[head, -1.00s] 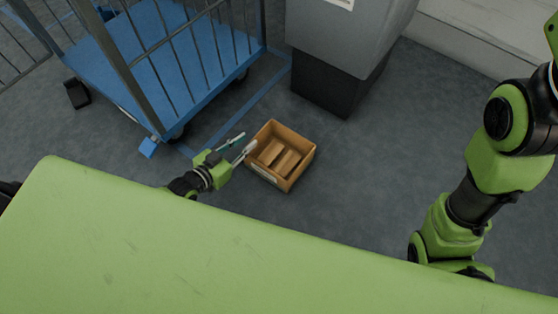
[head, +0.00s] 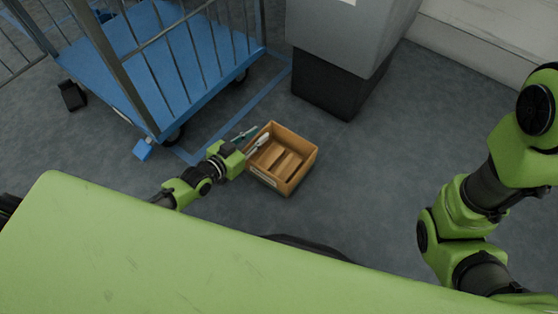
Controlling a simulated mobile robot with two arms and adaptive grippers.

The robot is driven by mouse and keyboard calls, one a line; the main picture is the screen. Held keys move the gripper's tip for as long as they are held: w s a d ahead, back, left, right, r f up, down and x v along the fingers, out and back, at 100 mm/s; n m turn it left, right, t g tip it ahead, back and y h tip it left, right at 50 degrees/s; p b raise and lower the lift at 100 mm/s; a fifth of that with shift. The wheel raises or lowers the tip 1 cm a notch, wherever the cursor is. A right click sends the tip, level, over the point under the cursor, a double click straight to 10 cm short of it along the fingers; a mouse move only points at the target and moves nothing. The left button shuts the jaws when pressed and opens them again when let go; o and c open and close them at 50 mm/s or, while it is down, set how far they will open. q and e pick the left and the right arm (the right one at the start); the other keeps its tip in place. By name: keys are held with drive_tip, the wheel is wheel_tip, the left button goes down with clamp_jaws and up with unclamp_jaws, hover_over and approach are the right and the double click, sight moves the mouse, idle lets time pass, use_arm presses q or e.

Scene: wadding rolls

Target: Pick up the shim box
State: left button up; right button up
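The shim box (head: 290,183) is an open tan box on the grey floor in the middle of the head view. Several wooden pieces (head: 283,161) lie in it. My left gripper (head: 256,138) is at the box's left side, its two fingers apart. One finger reaches over or against the left rim, and the other is outside it. I cannot tell whether either finger touches the box. My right arm shows at the right edge, but its gripper is out of view.
A blue cage trolley (head: 160,60) with grey bars stands at the upper left. A grey bin (head: 345,60) with a dark base stands just behind the box. A pale slab (head: 490,40) lies at the upper right. Floor right of the box is clear.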

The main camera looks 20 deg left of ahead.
use_arm(q)
clamp_jaws()
drive_tip(key=shift+r, duration=0.1)
